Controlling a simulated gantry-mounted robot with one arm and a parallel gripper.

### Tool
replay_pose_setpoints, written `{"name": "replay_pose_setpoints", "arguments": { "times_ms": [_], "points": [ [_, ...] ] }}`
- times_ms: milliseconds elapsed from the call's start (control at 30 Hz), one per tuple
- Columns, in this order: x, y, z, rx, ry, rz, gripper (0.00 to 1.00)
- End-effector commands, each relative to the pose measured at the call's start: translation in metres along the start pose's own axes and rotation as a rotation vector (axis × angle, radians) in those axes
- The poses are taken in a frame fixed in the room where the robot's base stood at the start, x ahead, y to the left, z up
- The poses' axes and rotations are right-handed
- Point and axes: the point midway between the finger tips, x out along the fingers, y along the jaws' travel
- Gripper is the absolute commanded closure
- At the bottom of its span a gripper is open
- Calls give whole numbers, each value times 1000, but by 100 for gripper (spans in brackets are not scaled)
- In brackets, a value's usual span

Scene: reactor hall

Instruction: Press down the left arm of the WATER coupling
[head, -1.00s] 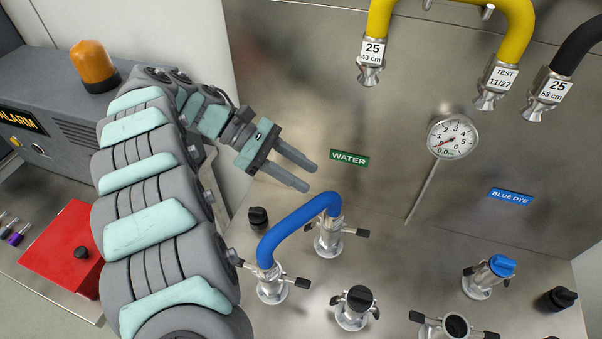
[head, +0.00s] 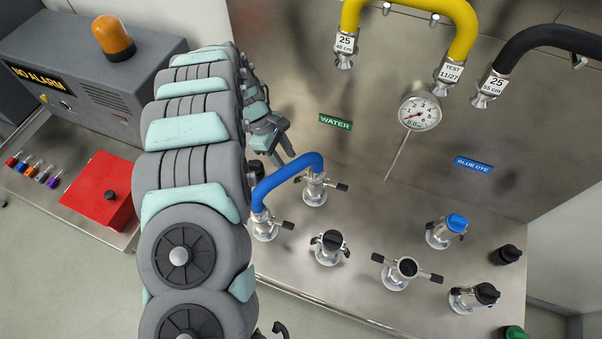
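The green WATER label (head: 335,122) is on the metal back panel. Below it stands a silver coupling (head: 314,190), with one end of a blue hose (head: 288,178) in its top. Its right arm, with a black tip, sticks out to the right. Its left arm (head: 297,180) shows only as a small dark bit close to the hose. My gripper (head: 284,160) is above and left of this coupling, behind the hose's bend in the picture. Its two fingers are apart with nothing between them. I see no contact with the coupling.
The hose's other end sits in a nearer coupling (head: 264,225). A black-capped coupling (head: 329,247), an open-topped one (head: 402,272) and a blue-capped one (head: 446,231) stand to the right. A gauge (head: 420,113) and hanging yellow (head: 349,15) and black (head: 545,40) hoses are above.

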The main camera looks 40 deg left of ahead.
Motion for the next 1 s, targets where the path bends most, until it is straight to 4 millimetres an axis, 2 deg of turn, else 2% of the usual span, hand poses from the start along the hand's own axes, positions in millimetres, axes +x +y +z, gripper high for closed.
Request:
{"name": "replay_pose_setpoints", "arguments": {
  "times_ms": [300, 400, 533, 767, 1000],
  "points": [
    [62, -2, 1, -1, -4, -5, 60],
    [76, -2, 1, -1, -4, -5, 60],
    [84, -1, 1, -1, -3, -2, 60],
    [86, -1, 1, 0, -3, -1, 60],
    [86, -1, 2, 0, -3, -2, 78]
  ]
}}
